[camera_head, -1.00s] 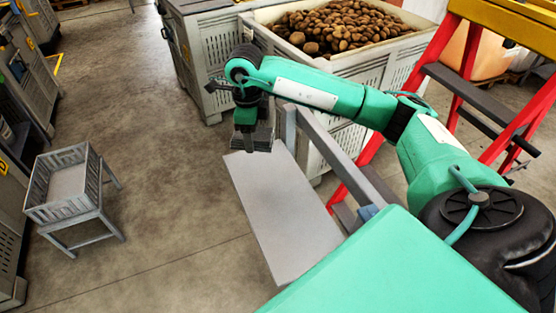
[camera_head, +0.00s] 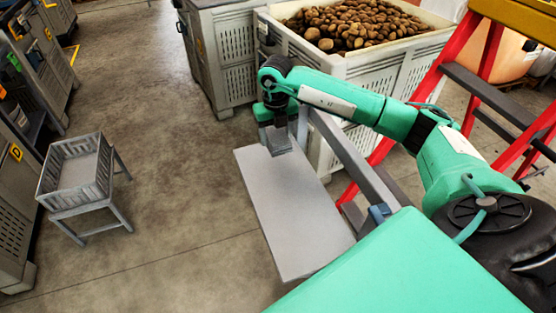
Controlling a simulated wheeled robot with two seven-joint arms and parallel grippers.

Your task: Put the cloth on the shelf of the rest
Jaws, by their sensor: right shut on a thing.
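My right gripper (camera_head: 276,139) is over the far end of a flat light-grey shelf (camera_head: 292,215) and points down. It is shut on a small dark-grey thing, which I take to be the cloth; the gripper hides much of it. I cannot tell whether it touches the shelf. The rest is a grey frame with a rail (camera_head: 352,160) running along the right side of the shelf. The rest of the shelf top is bare. My left gripper is not in view.
A large pale crate of potatoes (camera_head: 395,68) stands behind the rest. A red and yellow stepladder (camera_head: 483,75) is on the right. A grey slatted basket on legs (camera_head: 75,171) stands at left. Open concrete floor (camera_head: 165,150) lies between.

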